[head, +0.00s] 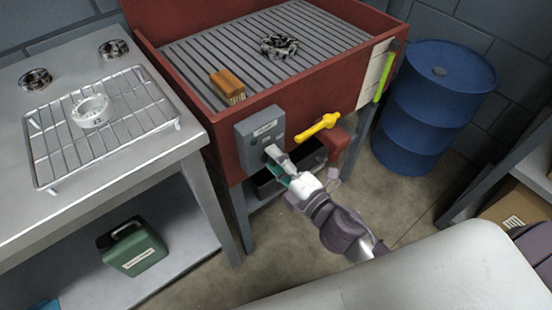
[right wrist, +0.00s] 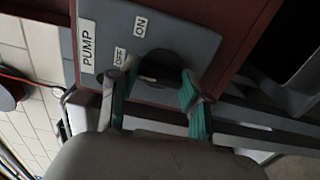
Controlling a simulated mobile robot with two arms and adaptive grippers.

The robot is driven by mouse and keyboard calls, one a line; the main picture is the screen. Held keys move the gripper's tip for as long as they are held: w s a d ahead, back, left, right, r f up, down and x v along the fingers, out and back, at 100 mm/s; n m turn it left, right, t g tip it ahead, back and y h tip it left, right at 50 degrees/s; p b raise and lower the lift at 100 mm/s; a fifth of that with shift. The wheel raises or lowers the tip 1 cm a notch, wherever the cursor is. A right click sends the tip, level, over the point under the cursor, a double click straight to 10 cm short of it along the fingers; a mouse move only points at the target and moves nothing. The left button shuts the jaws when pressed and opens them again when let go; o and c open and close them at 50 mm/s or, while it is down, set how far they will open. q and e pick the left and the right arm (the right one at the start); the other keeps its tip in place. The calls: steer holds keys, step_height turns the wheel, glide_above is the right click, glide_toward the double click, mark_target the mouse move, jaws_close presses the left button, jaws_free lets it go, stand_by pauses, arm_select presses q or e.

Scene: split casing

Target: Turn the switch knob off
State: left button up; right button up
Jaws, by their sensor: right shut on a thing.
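The grey switch box (head: 258,137) is mounted on the front of the red wash basin. In the right wrist view the box (right wrist: 185,42) carries labels reading PUMP, OFF and ON. The black switch knob (right wrist: 160,66) sits below the labels, partly hidden between the fingers. My right gripper (right wrist: 158,92) has its green-padded fingers on either side of the knob and is shut on it. In the head view the right gripper (head: 276,163) is at the lower part of the box and hides the knob. My left gripper is not in view.
A yellow handle (head: 317,127) sticks out just right of the box. The red basin (head: 190,80) holds a brush (head: 228,86) and a dark metal part (head: 279,44). A steel table (head: 60,75) stands left, a blue drum (head: 430,105) right.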

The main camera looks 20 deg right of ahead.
stand_by(0.4)
steer(key=o, duration=1.2)
steer(key=shift+c, duration=0.2)
steer(key=v, duration=1.2)
